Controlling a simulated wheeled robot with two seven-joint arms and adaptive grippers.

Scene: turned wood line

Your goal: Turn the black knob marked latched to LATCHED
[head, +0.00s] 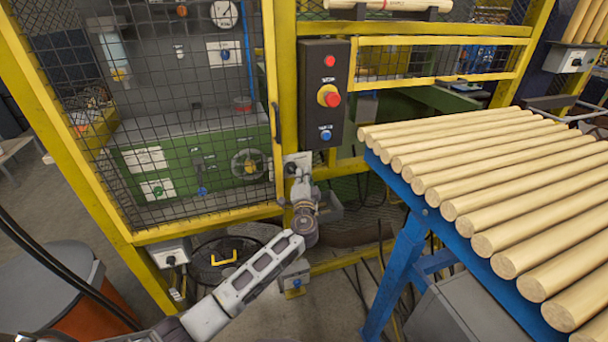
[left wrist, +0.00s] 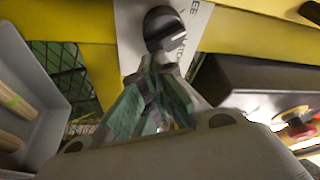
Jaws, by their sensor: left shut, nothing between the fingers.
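The black knob (left wrist: 163,28) sits on a white label plate (left wrist: 130,30) in the left wrist view. Only parts of the plate's lettering show, and I cannot read which mark the knob points to. In the head view the plate (head: 303,160) is on the yellow post beside the cage door, below the black control box, with the small dark knob (head: 290,168) on it. My left gripper (head: 298,180) is right in front of the plate. Its fingers (left wrist: 155,68) are shut and empty, with tips close to the knob; I cannot tell whether they touch. My right gripper is out of view.
The black control box (head: 324,95), with red and blue buttons, is above the plate. A blue-framed table (head: 432,212) bearing several wooden rods stands to the right. The yellow mesh cage door (head: 190,110) is left. A grey bin (left wrist: 35,85) with rods shows in the wrist view.

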